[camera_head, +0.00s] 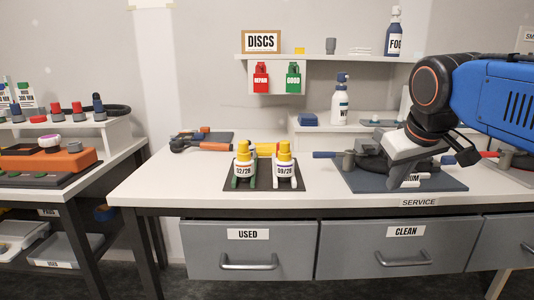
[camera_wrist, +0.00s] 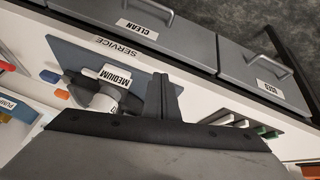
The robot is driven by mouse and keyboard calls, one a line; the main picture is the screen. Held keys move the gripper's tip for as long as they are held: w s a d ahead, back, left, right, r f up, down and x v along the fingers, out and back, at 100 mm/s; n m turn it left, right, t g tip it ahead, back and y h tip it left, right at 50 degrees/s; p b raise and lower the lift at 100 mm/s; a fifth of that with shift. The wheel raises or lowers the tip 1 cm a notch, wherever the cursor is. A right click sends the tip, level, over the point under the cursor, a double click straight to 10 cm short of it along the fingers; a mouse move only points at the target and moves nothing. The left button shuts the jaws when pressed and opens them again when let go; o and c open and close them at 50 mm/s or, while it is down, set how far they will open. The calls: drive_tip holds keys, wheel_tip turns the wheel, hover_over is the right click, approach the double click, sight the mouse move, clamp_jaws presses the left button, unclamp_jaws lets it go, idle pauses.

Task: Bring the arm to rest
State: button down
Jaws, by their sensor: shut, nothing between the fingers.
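My arm reaches in from the right in the head camera view, and my gripper (camera_head: 396,184) hangs low over the front of the blue service mat (camera_head: 352,182). Its fingers are together and empty. In the wrist view my gripper (camera_wrist: 162,92) shows its dark fingers closed above the blue mat (camera_wrist: 72,55). A grey fitting with a MEDIUM label (camera_wrist: 115,77) lies beside the fingers in that view. I cannot tell whether the fingers touch anything. My arm partly hides the grey and dark device (camera_head: 366,150) on the mat.
Two yellow-capped bottles (camera_head: 284,170) stand on a dark tray (camera_head: 262,186) left of the mat. Grey drawers USED (camera_head: 248,250) and CLEAN (camera_head: 390,248) are shut below the bench. A spray bottle (camera_head: 340,102) and a shelf (camera_head: 310,57) are behind. The bench's front left is clear.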

drive_tip(key=s+f+m, duration=0.1)
drive_tip(key=s+f, duration=0.6)
drive_tip(key=f, duration=0.4)
drive_tip(key=s+f+m+g+y, duration=0.1)
drive_tip(key=s+f, duration=0.7)
drive_tip(key=f, duration=0.3)
drive_tip(key=shift+s+d, duration=0.15)
drive_tip(key=shift+s, duration=0.1)
